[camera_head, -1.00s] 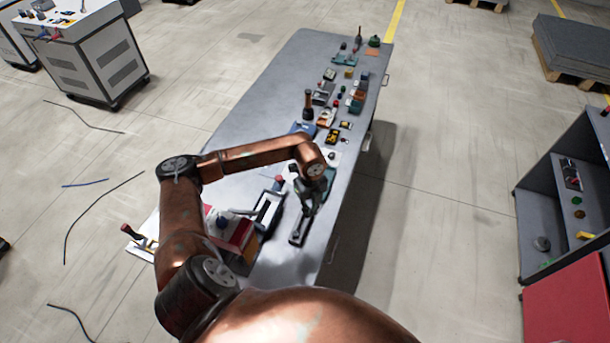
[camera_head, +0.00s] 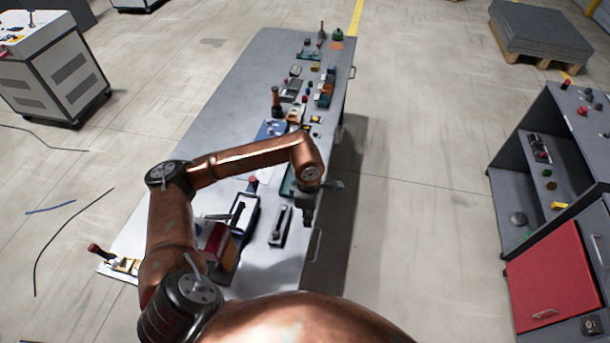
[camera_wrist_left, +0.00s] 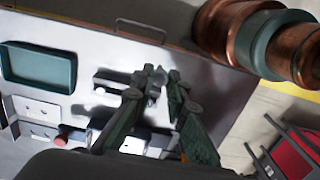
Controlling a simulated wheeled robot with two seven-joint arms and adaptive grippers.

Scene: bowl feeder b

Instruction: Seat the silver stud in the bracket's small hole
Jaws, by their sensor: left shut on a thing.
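My left gripper (camera_head: 307,218) hangs over the right edge of the long grey table in the head view. In the left wrist view its two dark fingers (camera_wrist_left: 158,80) close around a small silver-grey piece (camera_wrist_left: 155,92), which looks like the stud; the fingers hide most of it. A dark, narrow fixture with a lighter bar, possibly the bracket (camera_head: 280,226), lies on the table just left of the gripper. It also seems to show beside the fingertips in the left wrist view (camera_wrist_left: 112,83). Its small hole cannot be made out. My right gripper is not in view.
A teal tray (camera_wrist_left: 38,68) and white blocks with holes (camera_wrist_left: 40,108) stand left in the left wrist view. A dark framed tray (camera_head: 243,214) and a red box (camera_head: 214,238) lie left of the fixture. Several small parts crowd the table's far end.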

